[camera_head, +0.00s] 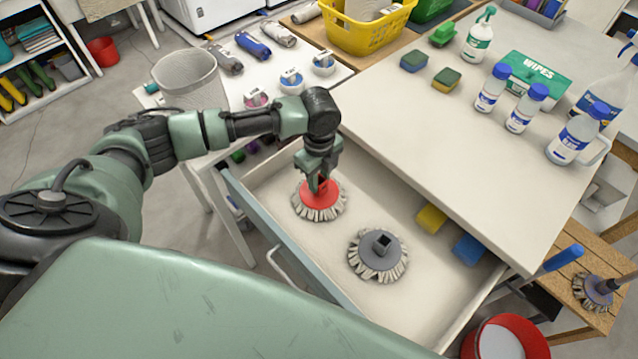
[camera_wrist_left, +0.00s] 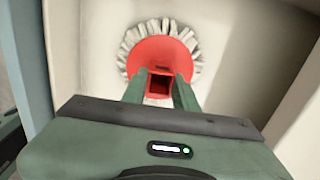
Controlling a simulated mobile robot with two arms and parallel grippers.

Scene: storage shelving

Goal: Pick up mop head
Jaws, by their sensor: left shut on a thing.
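A red mop head (camera_head: 320,205) with a grey-white fringe lies in the open drawer (camera_head: 400,309), near its back left. It also shows in the left wrist view (camera_wrist_left: 160,55), with its square socket between the fingers. My left gripper (camera_head: 319,184) points down over it and is shut on the red mop head's socket. A second mop head, grey (camera_head: 378,255), lies in the drawer to the right and nearer, apart from the gripper. Whether the red mop head touches the drawer floor is hard to tell. My right gripper is not in view.
A yellow sponge (camera_head: 431,219) and a blue sponge (camera_head: 468,250) lie in the drawer near the cabinet edge. The drawer walls stand close around my gripper. The tabletop (camera_head: 430,130) above holds bottles, sponges and a green wipes box (camera_head: 535,76). A red bucket (camera_head: 528,338) stands at the lower right.

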